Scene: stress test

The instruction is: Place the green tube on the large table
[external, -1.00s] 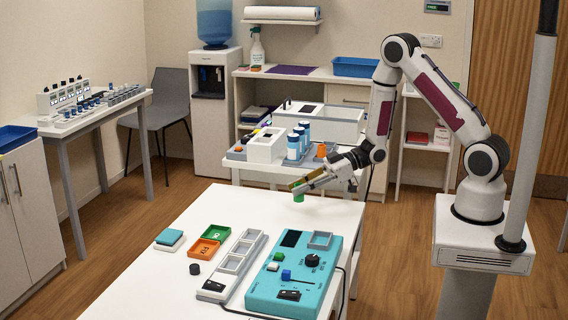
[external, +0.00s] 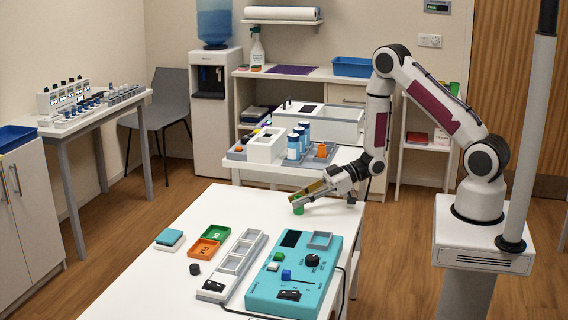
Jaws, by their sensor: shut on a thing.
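The green tube (external: 299,205) is a short green cylinder near the far right part of the large white table (external: 215,207). My gripper (external: 299,199) reaches in from the right and is shut on the green tube. The tube looks roughly upright, with its lower end at or very near the table top; I cannot tell for sure whether it touches.
On the large table are a teal device (external: 296,272), a grey tray strip (external: 232,265), a green bin (external: 215,233), an orange bin (external: 204,249), a black cap (external: 195,268) and a teal box (external: 169,238). The table's back left is clear.

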